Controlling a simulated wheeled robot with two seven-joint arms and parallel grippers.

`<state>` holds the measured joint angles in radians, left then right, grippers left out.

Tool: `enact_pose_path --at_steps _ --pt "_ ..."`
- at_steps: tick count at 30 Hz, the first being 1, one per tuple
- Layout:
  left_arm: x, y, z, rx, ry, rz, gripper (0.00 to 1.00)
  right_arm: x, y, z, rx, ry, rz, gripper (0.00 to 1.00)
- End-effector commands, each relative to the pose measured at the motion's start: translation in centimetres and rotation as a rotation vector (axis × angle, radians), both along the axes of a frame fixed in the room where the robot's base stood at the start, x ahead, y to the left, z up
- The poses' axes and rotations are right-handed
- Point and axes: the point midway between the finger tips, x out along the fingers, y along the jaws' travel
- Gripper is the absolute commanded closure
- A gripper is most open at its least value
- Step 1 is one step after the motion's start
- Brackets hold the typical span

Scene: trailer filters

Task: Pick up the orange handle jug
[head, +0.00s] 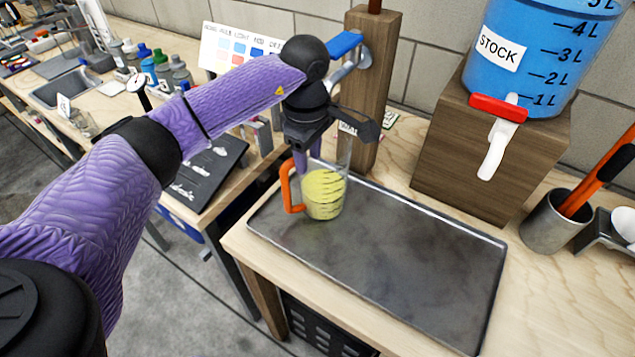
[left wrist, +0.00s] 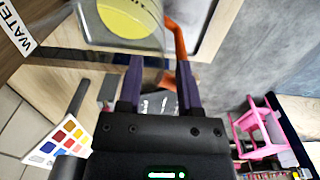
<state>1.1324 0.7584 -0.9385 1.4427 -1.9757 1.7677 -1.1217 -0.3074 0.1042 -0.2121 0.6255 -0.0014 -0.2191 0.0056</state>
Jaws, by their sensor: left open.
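The orange handle jug (head: 323,197) is a clear jug with yellow contents. It stands upright at the left end of a grey metal tray (head: 400,262), its orange handle on the left side. My left gripper (head: 305,165) is over the jug's rim, pointing down, and partly hides it. In the left wrist view the left gripper (left wrist: 159,72) is open, with the jug's clear wall beyond and between the fingers. The orange handle (left wrist: 178,42) is close to the right finger's tip; contact cannot be told. The jug's yellow contents (left wrist: 125,14) show at the top. My right gripper is not in view.
A wooden post (head: 372,85) with a blue-levered tap stands right behind the jug. A blue stock tank (head: 540,60) on a wooden block (head: 490,150) is to the right. A metal cup (head: 552,222) holds orange-handled tools. The tray's middle and right are clear.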

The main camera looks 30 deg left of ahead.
Motion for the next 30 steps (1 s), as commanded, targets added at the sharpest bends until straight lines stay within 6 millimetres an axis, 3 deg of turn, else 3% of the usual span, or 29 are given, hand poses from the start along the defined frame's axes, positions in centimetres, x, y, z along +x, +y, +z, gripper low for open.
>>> enact_pose_path --at_steps 3,6,13,20,30 --pt "0.0 -0.1 -3.0 -0.002 0.004 -0.001 0.55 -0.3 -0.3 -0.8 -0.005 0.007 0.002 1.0" --pt "0.0 -0.1 -4.2 -0.003 0.003 -0.001 0.55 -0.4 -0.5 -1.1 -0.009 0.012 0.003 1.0" --pt "0.1 -0.1 -4.4 -0.003 -0.001 -0.001 0.55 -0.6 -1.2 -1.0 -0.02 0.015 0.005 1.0" --pt "0.1 -0.1 -4.3 -0.003 -0.001 -0.001 1.0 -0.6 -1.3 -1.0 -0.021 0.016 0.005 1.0" --pt "0.1 -0.1 -4.3 -0.003 -0.001 -0.001 1.0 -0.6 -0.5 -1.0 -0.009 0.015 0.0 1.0"
